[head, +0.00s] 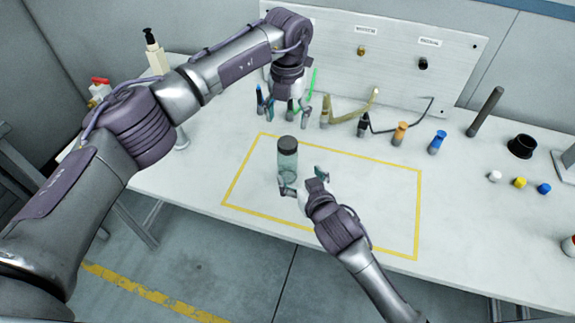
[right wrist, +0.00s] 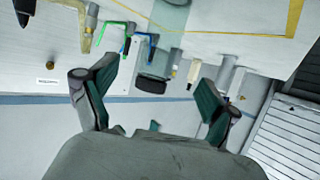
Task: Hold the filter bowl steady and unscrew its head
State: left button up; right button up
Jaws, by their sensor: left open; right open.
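The filter bowl (head: 288,168) is a clear greenish cylinder standing upright inside the yellow outline, with a dark ribbed head (head: 288,144) on top. In the right wrist view the bowl (right wrist: 172,14) and its black head (right wrist: 153,84) appear upside down, in the gap between my right fingers. My left gripper (head: 288,112) is open, pointing down behind and above the head, apart from it. My right gripper (head: 301,180) is open near the bowl's lower right side, one finger by its base; I cannot tell whether it touches. It also shows in the right wrist view (right wrist: 156,78).
A yellow outline (head: 418,215) marks the white table, mostly clear to the bowl's right. Hooked tools, an orange-topped piece (head: 399,133) and a blue-topped one (head: 437,142) stand behind it. A black cup (head: 522,146) and coloured caps lie right.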

aim_at(291, 164)
jog(key=x, duration=1)
jog(key=shift+s, duration=0.1)
grip_shut()
